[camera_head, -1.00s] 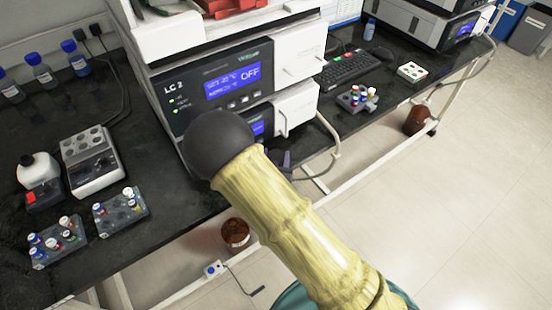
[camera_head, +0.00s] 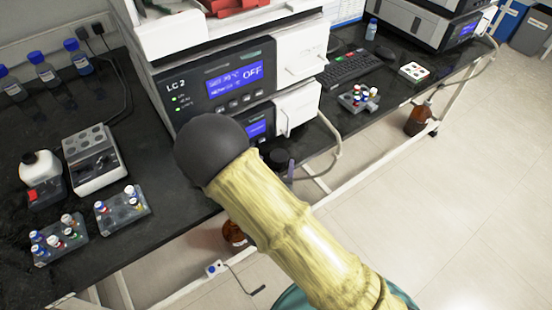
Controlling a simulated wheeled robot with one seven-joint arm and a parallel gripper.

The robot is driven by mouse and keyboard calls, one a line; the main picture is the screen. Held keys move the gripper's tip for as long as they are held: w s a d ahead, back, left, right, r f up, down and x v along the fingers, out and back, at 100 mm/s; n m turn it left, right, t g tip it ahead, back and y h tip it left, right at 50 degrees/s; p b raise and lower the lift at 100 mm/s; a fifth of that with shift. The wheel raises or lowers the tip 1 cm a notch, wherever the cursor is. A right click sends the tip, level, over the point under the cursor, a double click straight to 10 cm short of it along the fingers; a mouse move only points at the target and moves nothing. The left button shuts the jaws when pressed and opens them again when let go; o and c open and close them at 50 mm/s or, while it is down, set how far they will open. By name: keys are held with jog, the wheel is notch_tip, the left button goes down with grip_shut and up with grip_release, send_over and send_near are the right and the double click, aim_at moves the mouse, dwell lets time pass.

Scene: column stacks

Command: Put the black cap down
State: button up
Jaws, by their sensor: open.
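A small dark round piece, which looks like the black cap (camera_head: 280,157), shows at the bench's front edge, just right of my arm and below the lower white drawer of the LC 2 unit. A slim bluish-grey upright part beside it looks like a fingertip of my gripper (camera_head: 291,172). The rest of my gripper is hidden behind my arm. The fingers look open beside the cap. I cannot tell whether they touch it, or whether the cap rests on the bench.
The LC 2 unit (camera_head: 222,82) stands close behind my arm. Vial racks (camera_head: 122,212) and a grey block (camera_head: 92,160) are at left. Another rack (camera_head: 358,98) and a keyboard (camera_head: 345,68) are at right. A brown bottle (camera_head: 235,233) is below the bench edge.

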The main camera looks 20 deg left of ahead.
jog(key=s+r, duration=0.1)
jog(key=s, duration=0.7)
jog(key=shift+d, duration=0.45)
jog(key=shift+r, duration=0.1)
jog(key=w+d+r+m+g, duration=0.1)
jog(key=w+d+m+g, duration=0.2)
jog(key=w+d+g, duration=0.65)
jog(key=s+d+r+n+g+h, duration=0.1)
jog(key=s+d+r, duration=0.3)
jog(key=d, duration=0.5)
jog(key=s+d+r+g, duration=0.3)
jog(key=s+d, duration=0.3)
jog(key=d, duration=0.3)
jog(key=shift+s+d+r+n+h, duration=0.25)
jog(key=shift+s+r+n+h, duration=0.05)
jog(key=shift+r+n+h, duration=0.1)
